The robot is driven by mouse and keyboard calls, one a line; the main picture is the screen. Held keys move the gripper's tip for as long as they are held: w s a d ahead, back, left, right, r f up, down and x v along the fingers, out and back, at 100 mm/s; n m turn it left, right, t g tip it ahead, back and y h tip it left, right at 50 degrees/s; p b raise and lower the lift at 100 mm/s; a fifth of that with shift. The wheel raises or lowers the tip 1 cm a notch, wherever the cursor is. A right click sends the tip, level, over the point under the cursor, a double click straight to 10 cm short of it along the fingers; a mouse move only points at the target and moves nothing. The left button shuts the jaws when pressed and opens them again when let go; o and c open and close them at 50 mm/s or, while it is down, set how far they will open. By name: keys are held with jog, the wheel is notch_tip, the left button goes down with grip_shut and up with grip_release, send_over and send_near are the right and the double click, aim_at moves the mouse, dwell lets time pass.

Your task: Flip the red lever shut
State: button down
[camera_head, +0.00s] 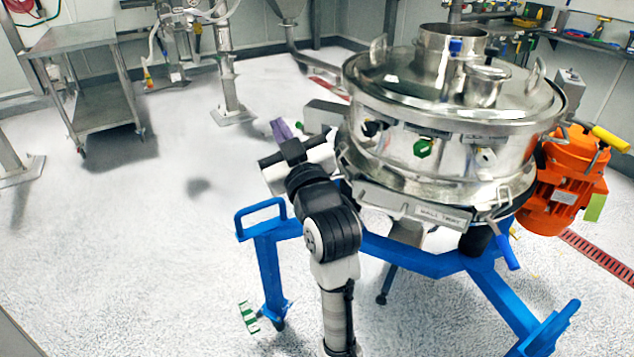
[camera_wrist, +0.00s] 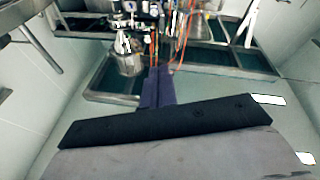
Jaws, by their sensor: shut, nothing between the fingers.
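The powder sifter, a round steel drum (camera_head: 410,150) with a shiny lid (camera_head: 430,85), stands on a blue frame. I cannot make out a red lever in either view; my arm hides part of the drum's left side. In the wrist view the fingers (camera_wrist: 157,80) are together and empty, and the sifter is not recognisable there.
An orange motor (camera_head: 565,180) with a yellow handle (camera_head: 611,139) is at the drum's right. The blue frame (camera_head: 420,258) spreads below, near my arm. A steel cart (camera_head: 75,40) stands at the back left. The floor (camera_head: 130,240) at left is open.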

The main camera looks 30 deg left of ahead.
jog(key=w+d+f+g+h, duration=0.2)
jog(key=d+f, duration=0.2)
jog(key=f, duration=0.3)
jog(key=w+d+f+g+h+p, duration=0.1)
jog(key=w+d+f+g+h, duration=0.1)
jog(key=d+f, duration=0.3)
jog(key=shift+w+f+g+h+p, duration=0.35)
jog(key=shift+w+f+h, duration=0.2)
jog(key=shift+f+h, duration=0.25)
jog(key=d+f+p+x, duration=0.1)
jog(key=f+p+x, duration=0.1)
jog(key=x, duration=1.1)
jog(key=shift+f+p, duration=0.3)
jog(key=shift+s+d, duration=0.1)
